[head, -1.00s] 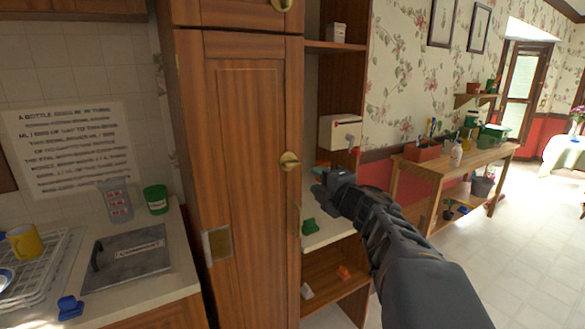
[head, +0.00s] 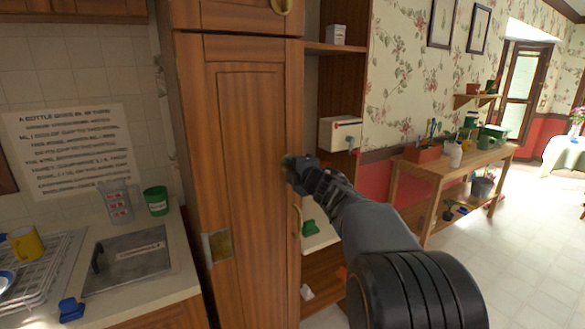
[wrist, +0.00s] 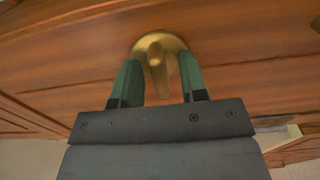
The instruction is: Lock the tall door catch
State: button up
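The tall wooden door (head: 235,150) stands closed in the middle of the head view. Its brass catch (wrist: 158,58) shows in the wrist view as a round plate with a turning lever. In the head view my gripper hides most of the catch. My gripper (wrist: 160,80) is open, with its two green fingers on either side of the lever's lower end. I cannot tell whether the fingers touch the lever. In the head view my gripper (head: 290,165) reaches the door's right edge from the right.
A vertical door handle (head: 297,222) is just below the catch. Open shelves right of the door hold a white box (head: 340,132) and a green object (head: 309,228). A counter (head: 150,280) is at left, and a wooden bench (head: 450,165) stands at right.

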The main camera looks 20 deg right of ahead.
jog(key=shift+c, duration=0.4)
grip_shut()
jog(key=shift+p, duration=0.3)
jog(key=m+p, duration=0.3)
jog(key=m, duration=0.1)
jog(key=shift+r, duration=0.2)
jog(key=m+p, duration=0.3)
jog(key=m, duration=0.2)
jog(key=shift+p, duration=0.35)
jog(key=m+p, duration=0.3)
jog(key=m, duration=0.2)
jog(key=shift+m, duration=0.4)
jog(key=shift+f+m+p, duration=0.2)
jog(key=shift+m+p, duration=0.95)
jog(key=shift+m, duration=0.65)
